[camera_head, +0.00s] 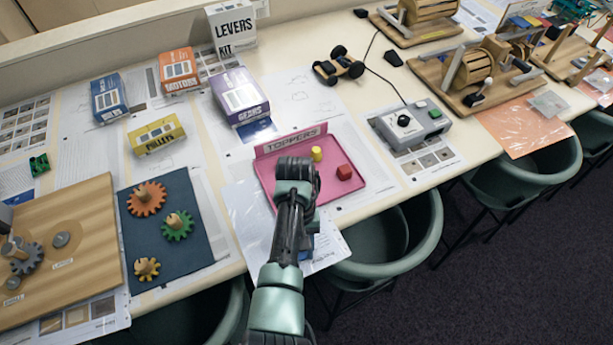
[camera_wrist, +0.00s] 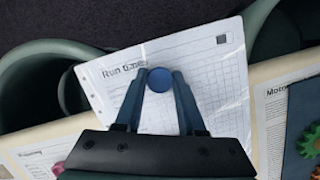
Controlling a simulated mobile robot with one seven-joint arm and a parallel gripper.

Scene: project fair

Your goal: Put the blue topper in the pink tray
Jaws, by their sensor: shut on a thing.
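My gripper (camera_wrist: 160,76) is shut on the blue topper (camera_wrist: 159,88), a round blue piece between the fingertips in the wrist view. A white "Run times" sheet (camera_wrist: 215,85) at the table's edge lies behind the topper in that view; I cannot tell how high above it the topper is. In the head view my arm hides the fingertips and the topper. The pink tray (camera_head: 268,168), with a raised "TOPPERS" back, lies just beyond my wrist. It holds a yellow cylinder (camera_head: 316,154) and a red block (camera_head: 344,172).
A grey control box (camera_head: 412,122) stands right of the tray. A dark blue mat (camera_head: 197,245) with several gears lies left. Boxes, including the purple gears box (camera_head: 240,97), stand behind. Green chairs (camera_head: 395,245) line the table's front edge.

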